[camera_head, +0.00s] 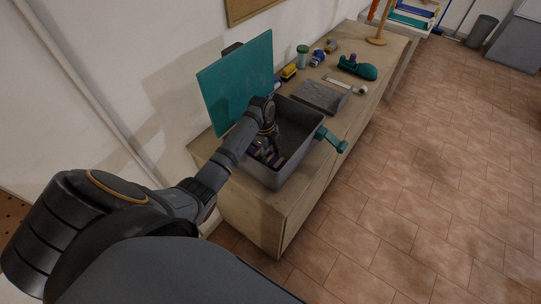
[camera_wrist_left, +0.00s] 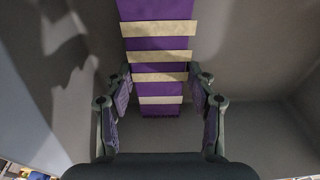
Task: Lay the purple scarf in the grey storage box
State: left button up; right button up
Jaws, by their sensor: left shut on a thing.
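The purple scarf with cream stripes (camera_wrist_left: 158,44) runs down the middle of the left wrist view, between the two fingers of my left gripper (camera_wrist_left: 160,112). In the head view, a small striped part of the scarf (camera_head: 266,156) shows low inside the open grey storage box (camera_head: 297,162). My left gripper (camera_head: 270,135) reaches down into the box and is shut on the scarf. The grey inner walls of the box (camera_wrist_left: 255,75) surround the fingers. My arm hides part of the box and scarf. My right gripper is out of view.
A teal panel (camera_head: 237,82) stands upright at the box's wall side. A teal handle-like piece (camera_head: 332,139) sticks out at its right. Behind it are a grey flat item (camera_head: 320,96), small jars and a teal object (camera_head: 358,68) on the wooden cabinet top (camera_head: 372,84).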

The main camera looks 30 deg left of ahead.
pick_arm(q)
jog(key=shift+f, duration=0.2)
jog(key=o, duration=1.3)
jog(key=shift+r, duration=0.15)
notch_tip(320, 180, up, 12)
jog(key=a, duration=0.1)
jog(key=shift+a+f, duration=0.2)
jog(key=shift+a, duration=0.2)
